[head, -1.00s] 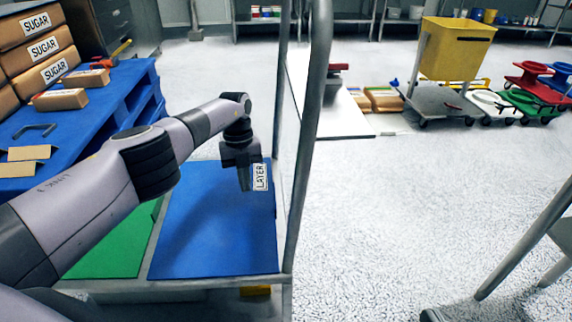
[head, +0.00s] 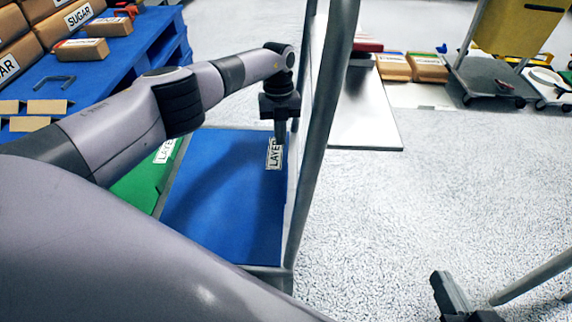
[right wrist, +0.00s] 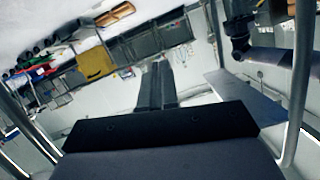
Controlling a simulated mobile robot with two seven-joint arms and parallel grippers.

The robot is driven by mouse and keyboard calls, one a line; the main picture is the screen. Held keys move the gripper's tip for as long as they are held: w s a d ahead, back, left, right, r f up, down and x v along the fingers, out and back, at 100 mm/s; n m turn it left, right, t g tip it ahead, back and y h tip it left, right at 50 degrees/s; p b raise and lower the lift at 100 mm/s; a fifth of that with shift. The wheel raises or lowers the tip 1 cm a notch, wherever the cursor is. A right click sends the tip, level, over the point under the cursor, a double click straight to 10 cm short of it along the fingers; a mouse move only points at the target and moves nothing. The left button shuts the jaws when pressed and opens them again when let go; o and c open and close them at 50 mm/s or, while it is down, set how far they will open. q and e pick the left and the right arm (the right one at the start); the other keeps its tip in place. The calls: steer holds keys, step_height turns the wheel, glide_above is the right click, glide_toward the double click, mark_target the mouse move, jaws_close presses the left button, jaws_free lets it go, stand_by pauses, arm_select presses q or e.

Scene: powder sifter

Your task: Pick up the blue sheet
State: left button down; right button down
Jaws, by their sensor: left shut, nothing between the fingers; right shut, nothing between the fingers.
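The blue sheet (head: 225,190) lies flat on a metal cart in the head view, with a white "LAYER" label (head: 274,153) near its far right corner. My left gripper (head: 279,138) is shut and empty, pointing down at that corner beside the label. I cannot tell whether its tips touch the sheet. My left arm passes over the far left side, and my large arm link covers the near left part of the cart. My right gripper (head: 455,300) is at the lower right, well away from the sheet. In the right wrist view its fingers (right wrist: 157,85) are together and empty.
A green sheet (head: 140,188) lies left of the blue one, partly hidden. The cart's upright grey rail (head: 318,130) stands just right of my left gripper. A blue pallet (head: 110,75) with sugar packages is at the upper left. The floor to the right is mostly clear.

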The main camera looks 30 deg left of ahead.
mark_target(286, 180)
arm_select(q)
steer(key=shift+s+d+r+p, duration=0.15)
steer(key=shift+s+d+p, duration=0.35)
steer(key=shift+s+p, duration=0.35)
steer(key=shift+s+d, duration=0.75)
steer(key=shift+s, duration=0.2)
steer(key=shift+s+d+p, duration=0.3)
steer(key=shift+s+d, duration=0.4)
steer(key=shift+s, duration=0.25)
steer(key=s+d, duration=0.2)
steer(key=s, duration=0.1)
steer(key=shift+s+d, duration=0.15)
steer(key=shift+d, duration=0.05)
steer(key=shift+f+b, duration=0.4)
steer(key=shift+f, duration=0.55)
arm_select(e)
steer(key=shift+a+f+m+g+y, duration=0.1)
steer(key=shift+a+m+g+y, duration=0.2)
steer(key=shift+a+g, duration=0.25)
